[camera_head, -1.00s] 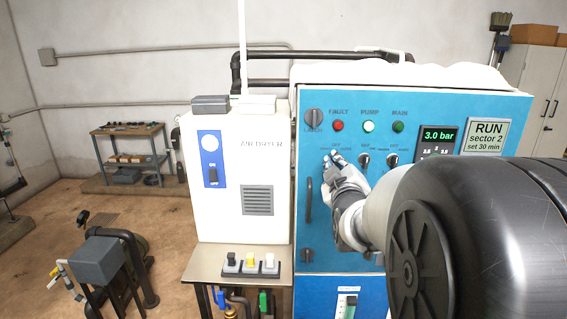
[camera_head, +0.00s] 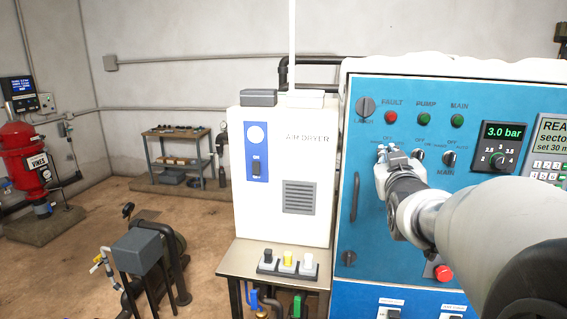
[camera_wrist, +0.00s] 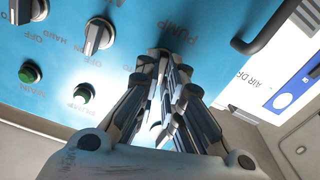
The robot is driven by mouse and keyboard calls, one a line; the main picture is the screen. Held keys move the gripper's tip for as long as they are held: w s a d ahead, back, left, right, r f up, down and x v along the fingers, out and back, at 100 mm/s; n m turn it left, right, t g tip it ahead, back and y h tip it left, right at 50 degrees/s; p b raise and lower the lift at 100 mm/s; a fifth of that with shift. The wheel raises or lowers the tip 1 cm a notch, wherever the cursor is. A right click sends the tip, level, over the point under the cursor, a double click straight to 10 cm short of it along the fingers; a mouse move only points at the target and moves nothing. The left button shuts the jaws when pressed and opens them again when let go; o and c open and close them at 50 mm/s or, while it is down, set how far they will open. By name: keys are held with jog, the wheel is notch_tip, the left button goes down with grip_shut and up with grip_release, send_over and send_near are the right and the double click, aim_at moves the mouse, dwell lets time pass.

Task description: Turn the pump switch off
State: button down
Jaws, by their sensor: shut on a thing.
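My gripper (camera_head: 384,152) is at the leftmost of the row of small switches on the blue control panel (camera_head: 400,220). In the wrist view my gripper (camera_wrist: 165,58) has its fingers closed together at the panel, beside the printed word PUMP. The pump switch is hidden between the fingers, so its angle cannot be told. The PUMP lamp (camera_head: 425,119) is dark green and unlit; it also shows in the wrist view (camera_wrist: 83,93). The display (camera_head: 557,135) at the right edge is cut off and reads "REA…".
Two more rotary switches (camera_head: 419,153) (camera_head: 449,158) stand just right of my gripper. A vertical door handle (camera_head: 355,197) is to its left and a red button (camera_head: 443,273) is below. The white air dryer (camera_head: 270,210) stands left of the panel.

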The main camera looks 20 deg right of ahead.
jog(key=shift+m+b, duration=0.7)
jog(key=shift+m, duration=0.5)
jog(key=c, duration=1.7)
grip_release()
notch_tip(320, 180, up, 10)
jog(key=shift+r, duration=0.1)
